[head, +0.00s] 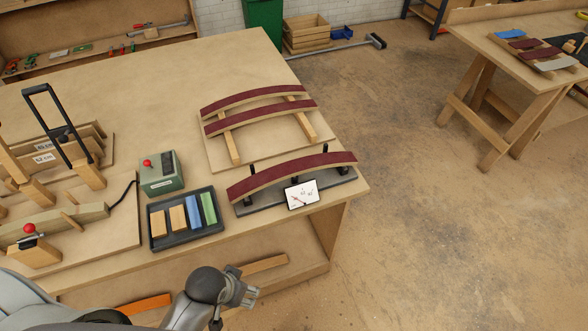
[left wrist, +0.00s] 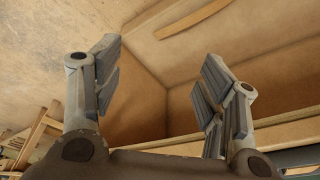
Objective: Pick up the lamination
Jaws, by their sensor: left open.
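A curved lamination (head: 292,174), pale wood with a dark red top face, rests on a dark stand (head: 330,190) with black posts near the table's right front edge. Two similar curved laminations, a rear one (head: 254,98) and a front one (head: 260,118), lie across wooden bars on a board behind it. My left gripper (head: 243,291) is in front of the table's front edge, below and left of the stand, apart from the laminations. In the left wrist view its fingers (left wrist: 160,75) are spread and empty, facing the wooden bench. My right gripper is not in view.
A white dial card (head: 302,194) stands before the stand. A dark tray (head: 188,238) of small blocks and a green box (head: 161,174) with a red button are to the left. A clamp fixture (head: 62,130) stands further left. The table's back middle is clear.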

